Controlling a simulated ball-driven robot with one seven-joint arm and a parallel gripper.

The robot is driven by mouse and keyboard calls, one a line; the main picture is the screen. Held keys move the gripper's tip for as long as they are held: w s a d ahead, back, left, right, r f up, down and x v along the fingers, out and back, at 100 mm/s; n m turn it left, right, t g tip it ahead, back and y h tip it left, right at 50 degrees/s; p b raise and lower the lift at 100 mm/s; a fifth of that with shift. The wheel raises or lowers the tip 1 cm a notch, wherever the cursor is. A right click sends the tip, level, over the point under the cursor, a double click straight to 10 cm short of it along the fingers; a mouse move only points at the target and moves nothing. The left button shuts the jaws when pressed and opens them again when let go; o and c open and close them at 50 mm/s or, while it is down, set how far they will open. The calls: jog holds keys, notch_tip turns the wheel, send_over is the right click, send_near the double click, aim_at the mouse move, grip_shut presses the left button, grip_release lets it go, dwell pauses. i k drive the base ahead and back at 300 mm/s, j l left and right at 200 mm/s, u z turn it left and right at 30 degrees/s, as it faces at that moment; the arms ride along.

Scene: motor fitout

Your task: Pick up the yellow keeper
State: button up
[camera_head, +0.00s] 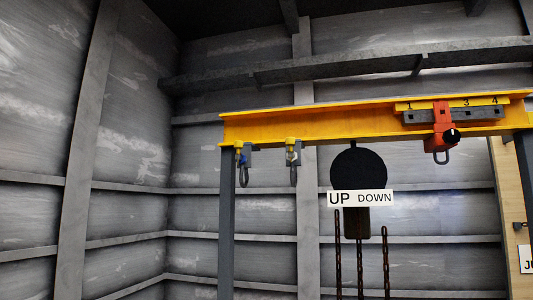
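Two small hanging fittings with yellow parts show under the left end of the yellow overhead beam (330,124). The left fitting (242,158) has a yellow piece beside a blue-grey body with a dark loop below. The right fitting (292,155) has a yellowish top, a pale and blue body and a similar loop. They are small and far off, so I cannot tell which part is the yellow keeper. My gripper is not in view.
A red trolley (440,130) with a black knob and hook sits by a numbered grey rail (470,114) on the beam. A black disc (358,168) with an UP/DOWN sign (361,198) and chains hangs mid-beam. Grey posts (226,225) hold the beam; ribbed metal walls stand behind.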

aim_at(238, 144)
jog(key=i+j, duration=0.1)
jog(key=i, duration=0.75)
jog(key=i+j, duration=0.1)
jog(key=i, duration=0.7)
jog(key=u, duration=0.05)
